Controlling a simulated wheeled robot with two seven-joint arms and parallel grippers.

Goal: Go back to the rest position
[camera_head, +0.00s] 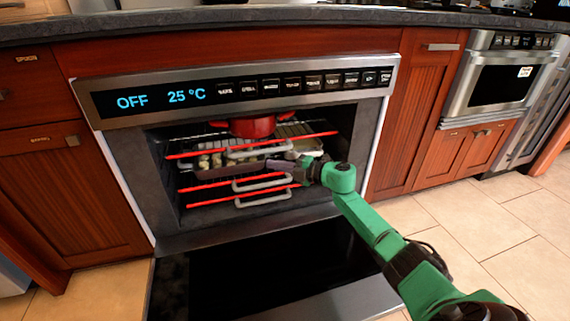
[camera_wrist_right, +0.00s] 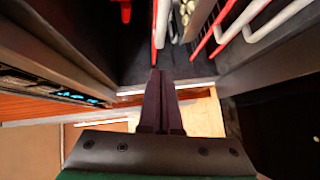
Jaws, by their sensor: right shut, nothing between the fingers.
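My right gripper (camera_head: 284,165) reaches into the open oven in the head view, in front of the racks and beside the tray. In the right wrist view its two dark fingers (camera_wrist_right: 159,88) lie together, with nothing between them. My green right arm comes in from the lower right, over the lowered door. My left gripper is not in view.
The oven (camera_head: 130,190) has its door (camera_head: 260,265) folded down. Red-edged racks (camera_head: 245,189) with grey handles hold a red pot (camera_head: 252,126) and a tray (camera_head: 205,173) of pale pieces. A dark countertop (camera_head: 250,18) runs above; the tiled floor (camera_head: 480,220) at right is clear.

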